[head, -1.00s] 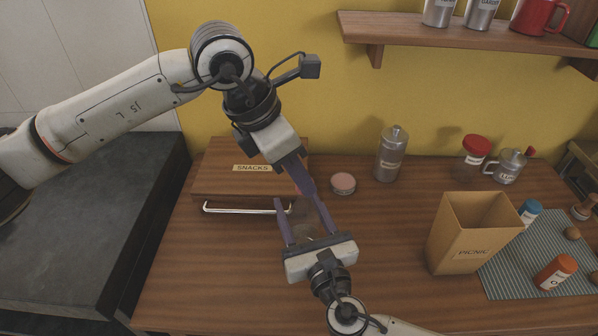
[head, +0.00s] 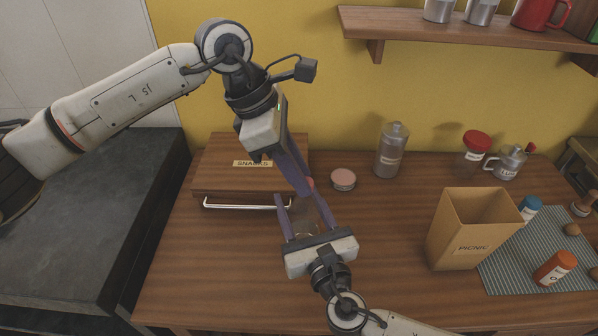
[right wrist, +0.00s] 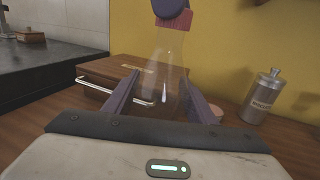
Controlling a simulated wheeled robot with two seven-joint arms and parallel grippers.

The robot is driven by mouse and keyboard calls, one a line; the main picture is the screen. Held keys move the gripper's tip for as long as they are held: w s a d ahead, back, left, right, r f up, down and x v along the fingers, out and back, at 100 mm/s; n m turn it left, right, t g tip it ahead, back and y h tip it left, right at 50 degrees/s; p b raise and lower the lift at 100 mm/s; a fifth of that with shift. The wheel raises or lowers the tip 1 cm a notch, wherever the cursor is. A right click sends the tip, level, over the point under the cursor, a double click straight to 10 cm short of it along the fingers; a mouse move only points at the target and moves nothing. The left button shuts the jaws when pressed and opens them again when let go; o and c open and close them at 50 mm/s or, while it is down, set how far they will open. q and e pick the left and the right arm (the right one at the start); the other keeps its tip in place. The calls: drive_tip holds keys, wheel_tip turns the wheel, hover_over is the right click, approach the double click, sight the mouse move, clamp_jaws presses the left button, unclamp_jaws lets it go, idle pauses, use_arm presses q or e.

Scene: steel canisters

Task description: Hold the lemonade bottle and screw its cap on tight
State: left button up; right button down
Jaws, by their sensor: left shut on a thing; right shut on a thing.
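The lemonade bottle (right wrist: 160,72) is clear and stands upright between the fingers of my right gripper (right wrist: 160,92). In the head view it is mostly hidden behind the fingers of my right gripper (head: 303,208), which is shut on it from the front. The red cap (right wrist: 174,22) sits at the top of the bottle's neck; whether it is fully seated I cannot tell. A bit of the cap (head: 311,183) also shows in the head view. My left gripper (head: 304,182) reaches down from above and is shut on the cap.
A wooden snacks box (head: 225,180) with a pale handle bar stands behind left. A pink-lidded tin (head: 343,180) and a steel canister (head: 391,150) stand at the back. A picnic bag (head: 465,235) and a striped mat (head: 510,275) are to the right. The front left counter is clear.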

use_arm(q)
drive_tip(key=m, duration=0.2)
drive_tip(key=m+g, duration=0.2)
drive_tip(key=m, duration=0.1)
drive_tip(key=shift+w+d+m+y, duration=0.1)
drive_tip(key=shift+w+m+y, duration=0.2)
drive_tip(key=shift+w, duration=0.05)
drive_tip(key=m+g, duration=0.1)
drive_tip(key=m, duration=0.2)
drive_tip(key=shift+w+d+y, duration=0.1)
drive_tip(key=shift+d+y, duration=0.05)
drive_tip(key=shift+y, duration=0.15)
drive_tip(key=m, duration=0.2)
drive_tip(key=m+g+y, duration=0.1)
drive_tip(key=m, duration=0.1)
drive_tip(key=m+y, duration=0.1)
drive_tip(key=m, duration=0.2)
drive_tip(key=shift+w+d, duration=0.1)
drive_tip(key=shift+d, duration=0.2)
drive_tip(key=shift+m+g+y, duration=0.3)
drive_tip(key=shift+m+y, duration=0.3)
drive_tip(key=shift+m, duration=0.5)
drive_tip(key=o, duration=1)
drive_tip(key=shift+r, duration=2.25)
